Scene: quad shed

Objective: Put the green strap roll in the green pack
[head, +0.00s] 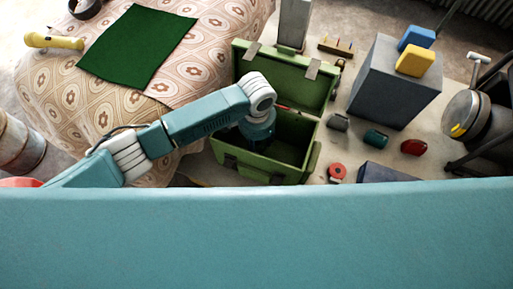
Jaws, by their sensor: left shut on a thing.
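The green pack (230,166) is an open green box on the floor in the middle of the head view, its lid (296,78) tilted back behind it. My left arm reaches over from the left, and my left gripper (258,130) points down into the left part of the pack's opening. Its fingers are mostly hidden by the wrist. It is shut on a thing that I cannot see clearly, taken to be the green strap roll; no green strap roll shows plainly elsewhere. My right gripper is not in view.
A red roll (337,172), a grey item (338,122), a teal item (376,138) and a red item (413,147) lie right of the pack. A grey block (392,85) bears blue and yellow things. A bed with a green cloth (138,45) is at left.

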